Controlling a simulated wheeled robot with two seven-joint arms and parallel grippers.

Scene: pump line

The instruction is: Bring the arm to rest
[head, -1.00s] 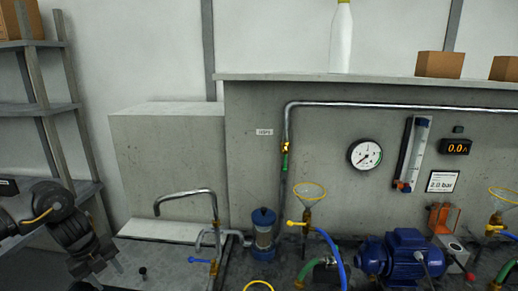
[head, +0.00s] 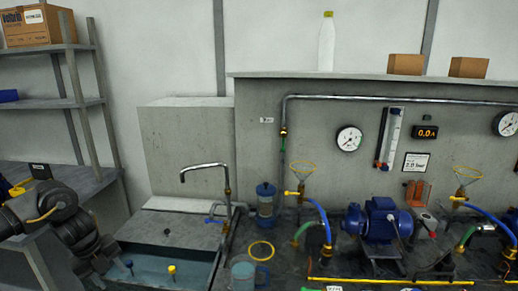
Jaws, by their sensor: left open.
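My left arm comes in at the left edge of the head view, dark and folded. Its gripper (head: 103,266) points down at the near left edge of the sink basin (head: 190,272). It is open and I see nothing between the fingers. The fingertips are small and dark, so I cannot tell their exact height over the basin. My right gripper is out of view.
A bent tap (head: 205,166) stands behind the basin. A mug (head: 243,272), a yellow ring (head: 262,250), a blue filter (head: 265,207) and a blue pump (head: 379,221) crowd the bench to the right. A shelf rack (head: 75,103) stands at left.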

